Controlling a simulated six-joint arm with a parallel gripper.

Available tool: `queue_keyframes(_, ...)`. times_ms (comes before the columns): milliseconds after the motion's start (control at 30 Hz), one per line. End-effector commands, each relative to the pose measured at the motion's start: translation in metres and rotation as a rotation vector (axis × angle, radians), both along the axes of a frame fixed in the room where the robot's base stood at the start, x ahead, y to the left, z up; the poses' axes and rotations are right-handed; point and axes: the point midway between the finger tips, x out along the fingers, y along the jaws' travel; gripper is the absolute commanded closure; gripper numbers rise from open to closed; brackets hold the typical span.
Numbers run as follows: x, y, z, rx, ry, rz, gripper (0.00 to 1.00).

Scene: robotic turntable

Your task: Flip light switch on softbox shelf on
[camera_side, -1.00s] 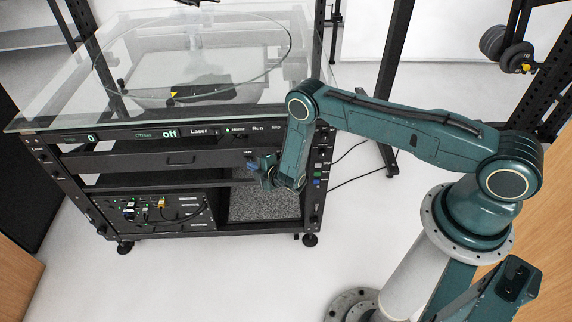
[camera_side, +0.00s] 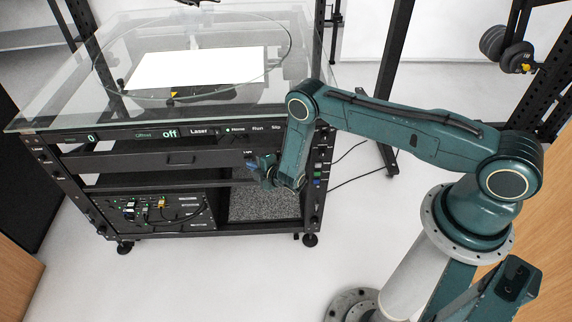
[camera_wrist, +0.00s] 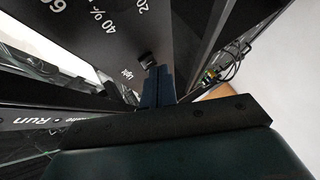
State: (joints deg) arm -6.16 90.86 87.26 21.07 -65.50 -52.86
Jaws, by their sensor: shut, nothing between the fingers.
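The softbox (camera_side: 200,68) under the glass top glows bright white in the side view. In the wrist view, the small light switch (camera_wrist: 146,59) sits on a dark panel beside the printed word "light". My gripper (camera_wrist: 155,72) is shut with nothing in it, its fingertips right at the switch. I cannot tell whether they touch it. In the side view my gripper (camera_side: 262,165) is at the front of the turntable frame, below the control strip, and its fingertips and the switch are too small to make out.
A glass top (camera_side: 70,95) covers the turntable frame. The control strip (camera_side: 170,133) reads "0" and "off". A drawer (camera_side: 180,160) and a cabled panel (camera_side: 150,213) lie below. A black upright (camera_side: 392,90) stands behind my arm. The floor in front is clear.

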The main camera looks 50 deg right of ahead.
Motion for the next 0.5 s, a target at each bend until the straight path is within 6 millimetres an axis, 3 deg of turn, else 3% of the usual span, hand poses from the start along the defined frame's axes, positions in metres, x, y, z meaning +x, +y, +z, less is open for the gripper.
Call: queue_keyframes(500,-0.0078,0.0055,-0.0004,0.001,0.003,-0.001,1.0)
